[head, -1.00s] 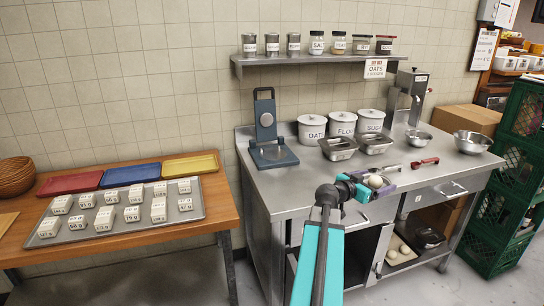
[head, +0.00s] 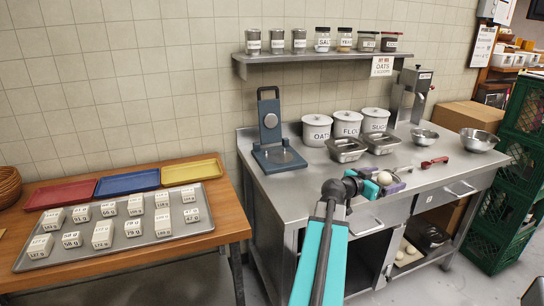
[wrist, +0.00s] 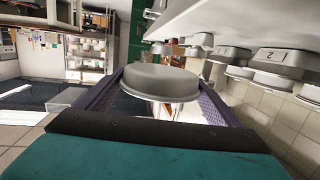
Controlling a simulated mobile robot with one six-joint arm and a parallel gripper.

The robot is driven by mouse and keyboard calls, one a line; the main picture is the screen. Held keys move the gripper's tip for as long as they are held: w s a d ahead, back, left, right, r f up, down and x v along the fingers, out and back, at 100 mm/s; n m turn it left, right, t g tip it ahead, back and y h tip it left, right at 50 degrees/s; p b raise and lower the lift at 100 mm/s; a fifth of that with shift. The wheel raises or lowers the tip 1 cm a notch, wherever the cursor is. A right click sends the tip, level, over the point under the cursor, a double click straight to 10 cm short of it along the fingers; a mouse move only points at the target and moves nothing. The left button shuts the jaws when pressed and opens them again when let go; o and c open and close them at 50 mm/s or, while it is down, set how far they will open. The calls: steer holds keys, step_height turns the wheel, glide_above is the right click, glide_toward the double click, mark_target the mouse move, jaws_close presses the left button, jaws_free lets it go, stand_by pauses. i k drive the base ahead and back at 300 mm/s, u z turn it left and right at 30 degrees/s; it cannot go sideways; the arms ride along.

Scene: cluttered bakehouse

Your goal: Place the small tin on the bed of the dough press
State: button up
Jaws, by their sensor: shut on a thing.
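The bed looks empty. My gripper (head: 384,181) is over the bench's front edge, to the right of the press and apart from it. It is shut on the small tin, a low round grey tin (wrist: 160,78) between the purple fingers in the wrist view.
Metal pans (head: 346,149), canisters (head: 317,130), a red-handled tool (head: 434,162) and bowls (head: 478,140) stand on the bench. A shelf (head: 320,56) with jars hangs above. Bare steel (head: 310,185) lies between press and gripper. A table with a tray (head: 120,250) is at left.

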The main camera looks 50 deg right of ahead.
mark_target(280, 156)
steer(key=i, duration=1.1)
